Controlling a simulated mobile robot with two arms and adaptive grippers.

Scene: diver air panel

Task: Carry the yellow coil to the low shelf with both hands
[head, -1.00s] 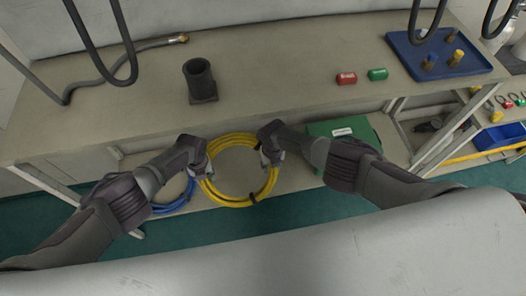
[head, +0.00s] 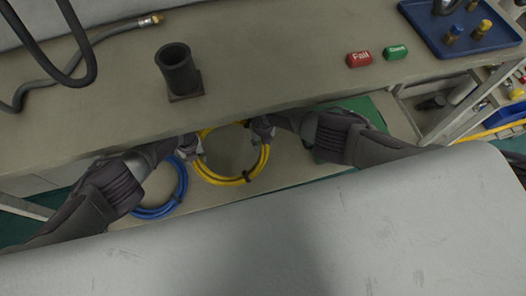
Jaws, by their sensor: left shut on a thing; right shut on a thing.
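The yellow coil (head: 244,180) is a ring of hose with dark ties, in the middle of the head view. It is over or on the low shelf (head: 226,202) under the bench; I cannot tell whether it touches the shelf. My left gripper (head: 194,152) is shut on the coil's left side. My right gripper (head: 262,136) is shut on its upper right side. The coil's far edge is partly hidden near the bench's front edge.
A blue coil (head: 178,196) lies on the shelf to the left, and a green case (head: 372,112) is on the right behind my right arm. The bench top (head: 270,62) overhangs the shelf. It carries a dark cylinder (head: 178,70), red (head: 359,60) and green (head: 396,53) blocks, and a blue tray (head: 490,42).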

